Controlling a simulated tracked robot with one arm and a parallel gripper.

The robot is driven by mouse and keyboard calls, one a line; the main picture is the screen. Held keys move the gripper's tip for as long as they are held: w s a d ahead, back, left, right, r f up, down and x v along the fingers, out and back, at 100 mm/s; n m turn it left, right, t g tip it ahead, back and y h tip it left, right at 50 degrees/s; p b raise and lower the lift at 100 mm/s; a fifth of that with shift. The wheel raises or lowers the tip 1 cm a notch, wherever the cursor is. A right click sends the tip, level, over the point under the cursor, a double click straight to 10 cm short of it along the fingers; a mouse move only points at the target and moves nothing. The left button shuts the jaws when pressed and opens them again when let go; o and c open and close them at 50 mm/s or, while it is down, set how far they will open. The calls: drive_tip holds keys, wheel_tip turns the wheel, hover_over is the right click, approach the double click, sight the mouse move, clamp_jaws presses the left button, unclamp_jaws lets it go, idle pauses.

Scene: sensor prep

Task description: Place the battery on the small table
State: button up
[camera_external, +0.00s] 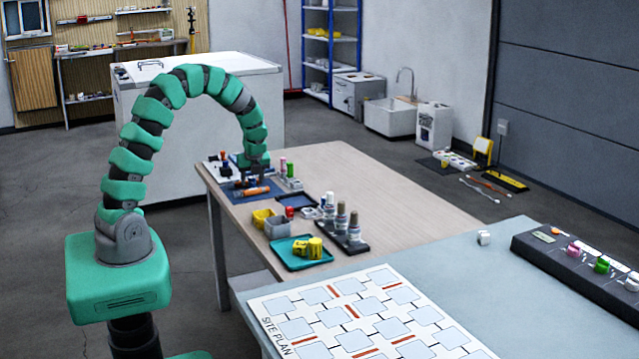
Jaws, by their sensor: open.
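My arm arches over the wooden table (400,185), and my gripper (256,178) points down over its far left end. Its fingers are small and partly hidden, and nothing clearly shows held between them. Just below it, an orange tool-like item (252,191) lies on a dark blue mat (238,198). I cannot tell for sure which item is the battery. Two yellow cylinders (308,248) stand in a teal tray (287,263) at the table's near edge. I cannot tell which surface is the small table.
Yellow and grey bins (278,228) and a dark rack of bottles (345,240) crowd the wooden table's near left part. Its right part is clear. A grey-blue surface in front holds a site plan board (360,318), a small white cube (484,238) and a dark console (580,262).

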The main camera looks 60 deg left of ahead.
drive_tip(key=shift+x, duration=0.8)
drive_tip(key=shift+r, duration=0.1)
clamp_jaws()
drive_tip(key=shift+r, duration=0.15)
